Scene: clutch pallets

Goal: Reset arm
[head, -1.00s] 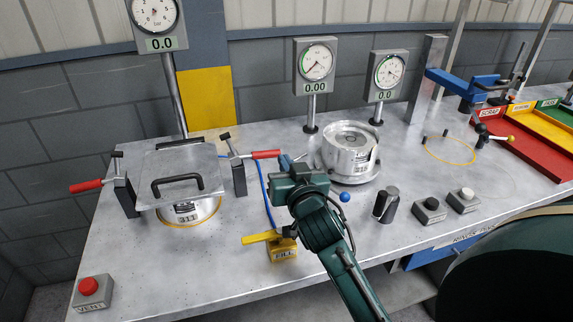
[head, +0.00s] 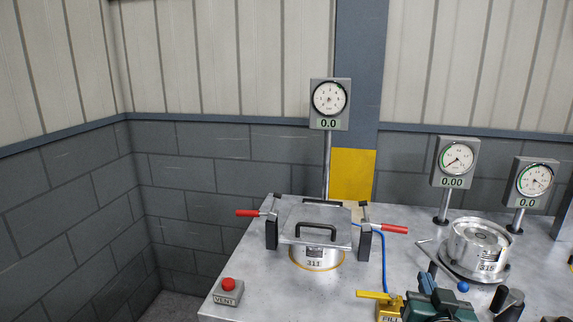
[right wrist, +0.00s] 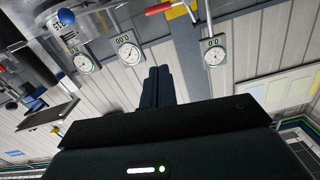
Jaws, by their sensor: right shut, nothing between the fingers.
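My right gripper (head: 428,281) shows at the bottom of the head view, in front of the bench, between the yellow FILL valve (head: 378,296) and the blue ball knob (head: 463,286). Its dark fingers are together and empty in the right wrist view (right wrist: 160,87). Most of the right arm is cut off by the lower picture edge. My left gripper is not in view.
A lidded pot marked 311 (head: 317,257) stands between two red-handled clamps. A silver pot marked 315 (head: 478,248) stands to its right. Gauges on posts rise behind. A red VENT button (head: 228,285) sits at the bench's left corner. The space left of the bench is clear.

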